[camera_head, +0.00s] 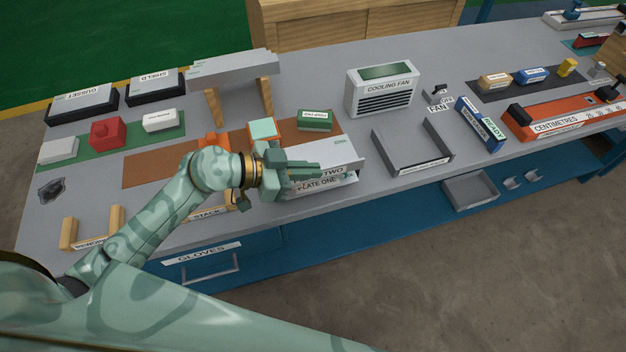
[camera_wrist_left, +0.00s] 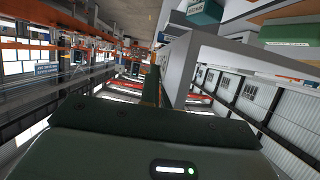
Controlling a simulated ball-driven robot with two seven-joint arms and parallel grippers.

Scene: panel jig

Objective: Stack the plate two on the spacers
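Plate two (camera_head: 340,152) is a pale grey slab with a front label, lying on top of plate one (camera_head: 322,187) near the table's front edge. My left gripper (camera_head: 318,170) is at the left end of plate two, its fingers pointing right. They overlap the label in the head view, and I cannot tell whether they touch or grip the plate. The "STACK" label (camera_head: 208,213) is left of the plates, with a wooden spacer (camera_head: 232,196) beside it; my left arm hides most of that area. In the left wrist view a pale grey slab runs along the right. My right gripper is not in view.
A grey slab (camera_head: 235,68) rests on two wooden posts behind. A grey tray (camera_head: 418,160) and the cooling fan (camera_head: 381,92) are to the right. Bare table lies between the plates and tray.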

